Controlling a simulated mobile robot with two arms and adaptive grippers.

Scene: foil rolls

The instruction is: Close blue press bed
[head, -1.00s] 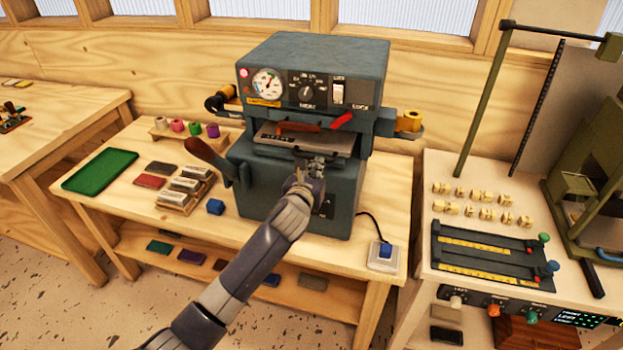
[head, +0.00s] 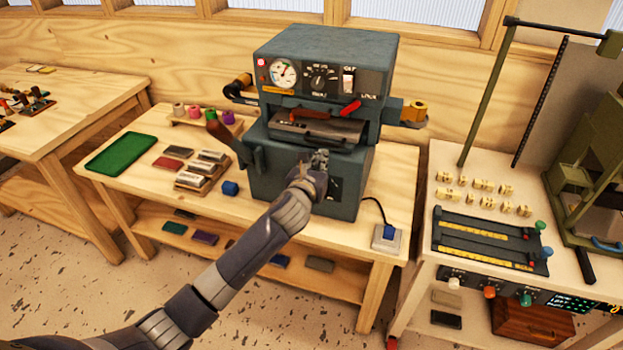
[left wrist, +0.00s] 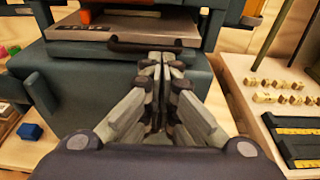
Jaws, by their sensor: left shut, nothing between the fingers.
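The blue-grey press (head: 325,110) stands on the wooden table, with a gauge, dial and switch on its upper front. Its bed (head: 315,129) is a metal plate with a dark front handle, in the opening between the upper housing and the lower block. In the left wrist view the bed (left wrist: 85,32) reaches out over the lower block, and its dark handle (left wrist: 150,46) is just beyond my fingertips. My left gripper (head: 320,158) is shut and empty in front of the press, below the bed's front edge; it also shows in the left wrist view (left wrist: 162,62). I cannot tell whether it touches the handle. My right gripper is not in view.
A lever (head: 222,135) sticks up at the press's left side. A green tray (head: 121,152), small blocks and a blue cube (head: 230,188) lie on the table's left. A second bench stands at right.

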